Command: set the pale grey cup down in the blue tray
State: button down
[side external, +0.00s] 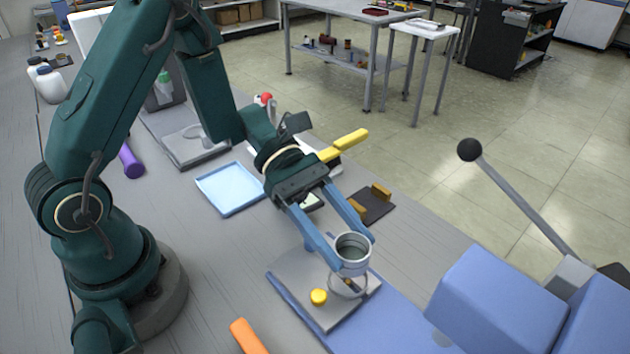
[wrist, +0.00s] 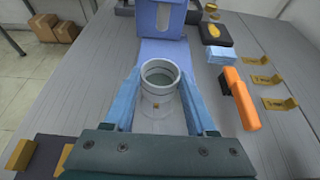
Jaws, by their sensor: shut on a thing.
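The pale grey cup (side external: 352,254) is upright between the two blue fingers of my gripper (side external: 347,250). My gripper is shut on it from both sides. In the wrist view the cup (wrist: 160,84) shows its open round mouth between the fingers. It is over the grey plate of a stand (side external: 320,310), just above a thin ring (side external: 348,291); I cannot tell whether the cup touches the ring. The blue tray (side external: 231,188) is light blue, shallow and looks empty. It lies on the bench to the left of my gripper and behind it, well apart from the cup.
A yellow knob (side external: 318,297) stands on the plate. A blue machine (side external: 500,305) with a black-knobbed lever (side external: 470,150) is at the right. An orange handle (side external: 249,336) lies in front. A dark block with yellow parts (side external: 372,205) is behind the gripper. A purple cylinder (side external: 131,161) lies left of the tray.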

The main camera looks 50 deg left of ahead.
notch_tip(320, 180, up, 12)
jog(key=s+a+f+m+g+y, duration=0.45)
jog(key=s+m+g+y, duration=0.25)
jog(key=m, duration=0.2)
jog(key=s+a+f+m+g+y, duration=0.3)
jog(key=s+a+m+g+y, duration=0.3)
jog(key=m, duration=0.3)
jog(key=w+a+r+m+t+y, duration=0.25)
jog(key=a+m+t+y, duration=0.25)
jog(key=a+m+y, duration=0.6)
jog(key=w+a+r+m+t+y, duration=0.3)
jog(key=w+a+r+m+t, duration=0.3)
jog(key=w+t, duration=0.25)
jog(key=shift+m+g, duration=0.25)
jog(key=shift+m, duration=0.25)
jog(key=shift+d+f, duration=0.2)
jog(key=shift+f, duration=4.4)
jog(key=shift+d+f, duration=0.2)
jog(key=shift+f, duration=4.35)
